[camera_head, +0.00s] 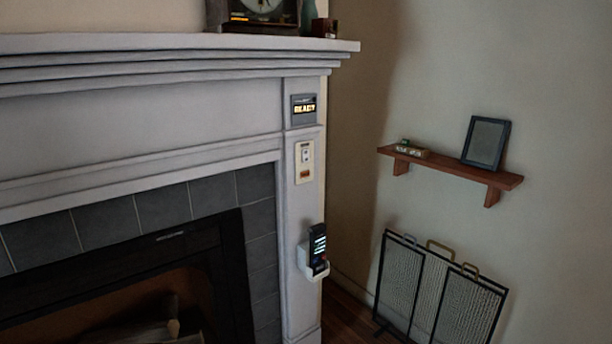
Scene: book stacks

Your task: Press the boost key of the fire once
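The fire is a dark fireplace (228,270) with logs, at the lower left. On its white right pillar a small grey display (304,109) reads what looks like "READY". Below it is a cream wall plate (298,162) with a dark-marked upper part and a small orange key or label (305,174) at its bottom. Lower still, a black remote (318,240) with lit lines stands in a white holder (309,272). The lettering on the plate and remote is too small to read, so I cannot tell which key is boost. My gripper is not in view.
The mantel shelf (180,43) juts out above, with a clock (262,8) on it. To the right, a wooden wall shelf (450,168) holds a dark frame (486,142) and a small object. A folding fire screen (437,290) stands below it.

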